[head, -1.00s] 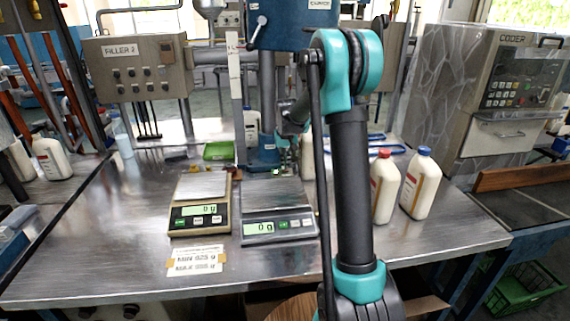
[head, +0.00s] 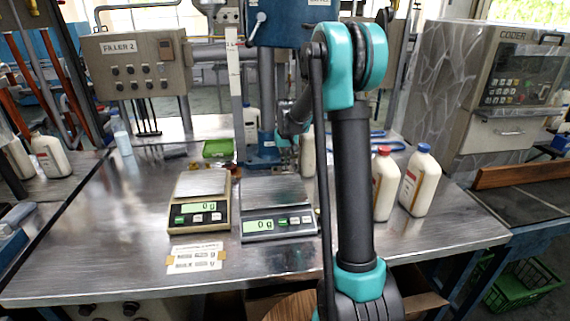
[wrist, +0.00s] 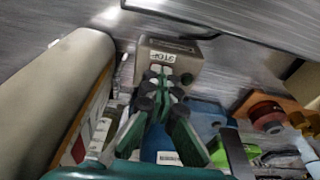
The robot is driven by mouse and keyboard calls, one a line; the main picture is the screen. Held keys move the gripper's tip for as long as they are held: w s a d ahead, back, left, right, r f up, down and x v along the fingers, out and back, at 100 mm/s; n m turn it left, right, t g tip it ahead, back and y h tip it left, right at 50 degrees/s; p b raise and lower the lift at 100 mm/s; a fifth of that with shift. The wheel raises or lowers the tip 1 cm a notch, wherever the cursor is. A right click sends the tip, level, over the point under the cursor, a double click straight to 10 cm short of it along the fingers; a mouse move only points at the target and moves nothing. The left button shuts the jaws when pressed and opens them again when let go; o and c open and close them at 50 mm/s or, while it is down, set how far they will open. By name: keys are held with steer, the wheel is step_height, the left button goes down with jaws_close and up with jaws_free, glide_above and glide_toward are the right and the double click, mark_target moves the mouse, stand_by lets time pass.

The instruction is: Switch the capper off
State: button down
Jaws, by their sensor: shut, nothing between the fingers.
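The blue capper (head: 290,24) stands at the back middle of the steel table, its column rising from a blue base (head: 262,155). In the wrist view, a small grey box (wrist: 187,53) carries a label reading STOP, upside down. My gripper (wrist: 165,76) is shut and empty, its fingertips right in front of this box, just below the label in the picture. The fingertips cover part of the box face, so I cannot tell whether they touch it or a button. In the head view, my arm hides much of this area.
A white bottle (wrist: 68,88) stands close left of my gripper. A red round part (wrist: 267,116) is at right. Two scales (head: 200,212) (head: 278,224) read 0 g. Bottles with red (head: 384,187) and blue caps (head: 420,182) stand right of my arm. The front table is mostly clear.

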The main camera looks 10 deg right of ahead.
steer(key=shift+r, duration=0.5)
steer(key=s+r, duration=0.5)
steer(key=r, duration=0.7)
steer(key=shift+s, duration=0.1)
